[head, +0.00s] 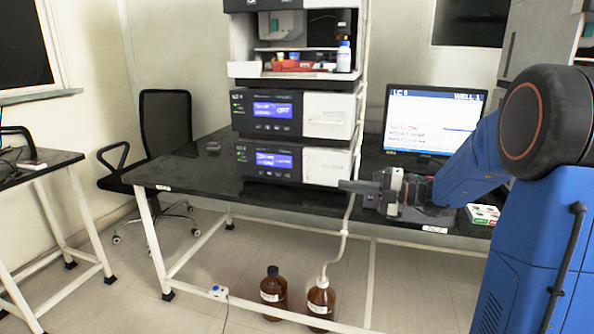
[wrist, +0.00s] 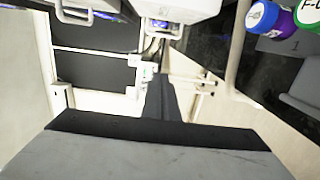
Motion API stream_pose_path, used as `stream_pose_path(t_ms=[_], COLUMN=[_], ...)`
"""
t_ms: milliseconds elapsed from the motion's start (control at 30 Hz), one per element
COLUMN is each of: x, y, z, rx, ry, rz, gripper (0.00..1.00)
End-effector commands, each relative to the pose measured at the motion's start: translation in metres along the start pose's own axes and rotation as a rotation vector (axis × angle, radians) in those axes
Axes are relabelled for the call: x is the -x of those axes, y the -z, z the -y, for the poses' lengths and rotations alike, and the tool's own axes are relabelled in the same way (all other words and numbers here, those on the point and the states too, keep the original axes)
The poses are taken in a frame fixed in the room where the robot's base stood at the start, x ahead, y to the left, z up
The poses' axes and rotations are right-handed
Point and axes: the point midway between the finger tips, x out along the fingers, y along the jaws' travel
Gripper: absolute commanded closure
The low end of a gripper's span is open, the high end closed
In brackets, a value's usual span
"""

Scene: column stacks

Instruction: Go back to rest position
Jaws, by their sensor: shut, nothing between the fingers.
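My gripper (head: 345,186) is at the end of my blue arm, in front of the column stack and level with the lower part of the bottom module. Its dark fingers point left and are shut together with nothing between them. In the wrist view my gripper (wrist: 160,85) shows as a narrow dark bar beyond the grey wrist part. The stack of instrument modules (head: 270,112) stands on the black table behind it, with lit blue screens and an open bay on top.
The black table (head: 190,172) carries a monitor (head: 432,120) to the right of the stack. Two brown bottles (head: 273,290) (head: 321,298) stand on the floor, one with a tube. A black chair (head: 166,120) is at the left. Blue (wrist: 262,16) and green (wrist: 309,14) caps show in the wrist view.

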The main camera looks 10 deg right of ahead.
Motion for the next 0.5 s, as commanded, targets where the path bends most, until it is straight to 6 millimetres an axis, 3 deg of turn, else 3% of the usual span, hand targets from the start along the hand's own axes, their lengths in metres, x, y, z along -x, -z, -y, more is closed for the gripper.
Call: stream_pose_path(t_ms=[167,333,500], x=[-0.01,-0.013,-0.001], y=[0.047,0.117,0.179], z=[0.002,0.015,0.033], rx=[0.218,0.594,0.986], ry=[0.094,0.227,0.323], rz=[-0.085,-0.253,-0.455], gripper=[1.0,1.0,1.0])
